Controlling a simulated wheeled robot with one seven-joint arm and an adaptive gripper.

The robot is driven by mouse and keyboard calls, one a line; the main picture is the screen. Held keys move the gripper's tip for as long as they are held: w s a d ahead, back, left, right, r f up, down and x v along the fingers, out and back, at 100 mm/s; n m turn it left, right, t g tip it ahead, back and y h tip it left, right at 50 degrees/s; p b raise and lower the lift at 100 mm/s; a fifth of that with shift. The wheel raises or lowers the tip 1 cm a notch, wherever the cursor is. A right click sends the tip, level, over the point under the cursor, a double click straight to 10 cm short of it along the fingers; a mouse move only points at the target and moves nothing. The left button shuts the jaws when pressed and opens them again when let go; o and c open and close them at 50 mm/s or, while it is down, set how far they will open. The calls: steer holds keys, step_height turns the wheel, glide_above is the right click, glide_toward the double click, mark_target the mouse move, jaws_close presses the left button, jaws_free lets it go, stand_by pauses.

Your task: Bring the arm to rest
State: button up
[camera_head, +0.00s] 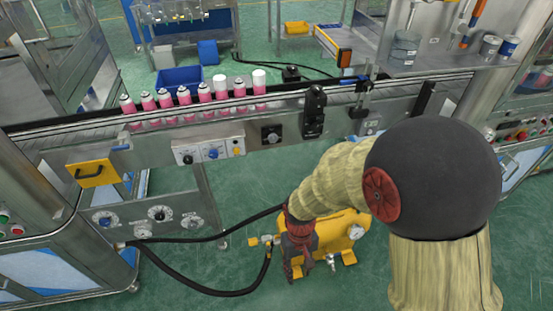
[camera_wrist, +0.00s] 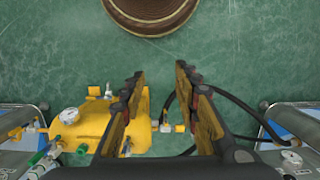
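My arm bends down from the large dark joint at the right of the head view, its links in a pale tan cover. My gripper (camera_head: 303,268) hangs at the arm's end, pointing down in front of the conveyor and close to the yellow compressor (camera_head: 340,236). In the wrist view my gripper (camera_wrist: 160,78) has its two fingers apart, with only green floor visible between the tips. It holds nothing. The compressor shows at the left of the wrist view (camera_wrist: 85,125), partly hidden behind the left finger. I cannot tell whether the gripper touches it.
A conveyor (camera_head: 290,100) crosses behind the arm, carrying several pink cans (camera_head: 185,97), some with white caps. A black hose (camera_head: 200,291) loops over the floor. Steel cabinets (camera_head: 70,225) stand at the left. Open green floor (camera_head: 180,270) lies in front.

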steer(key=s+d+r+m+t+p, duration=0.1)
steer(key=d+r, duration=0.3)
steer(key=r, duration=0.7)
steer(key=s+d+r+m+t+p, duration=0.1)
steer(key=d+r+t, duration=0.3)
steer(key=r, duration=0.8)
steer(key=s+d+r+m+t+p, duration=0.1)
steer(key=s+d+r+t, duration=0.1)
steer(key=r, duration=0.9)
steer(key=s+d, duration=0.1)
steer(key=d, duration=0.1)
steer(key=shift+s+d+r+t, duration=0.2)
steer(key=shift+d+t, duration=0.1)
steer(key=shift+t, duration=0.1)
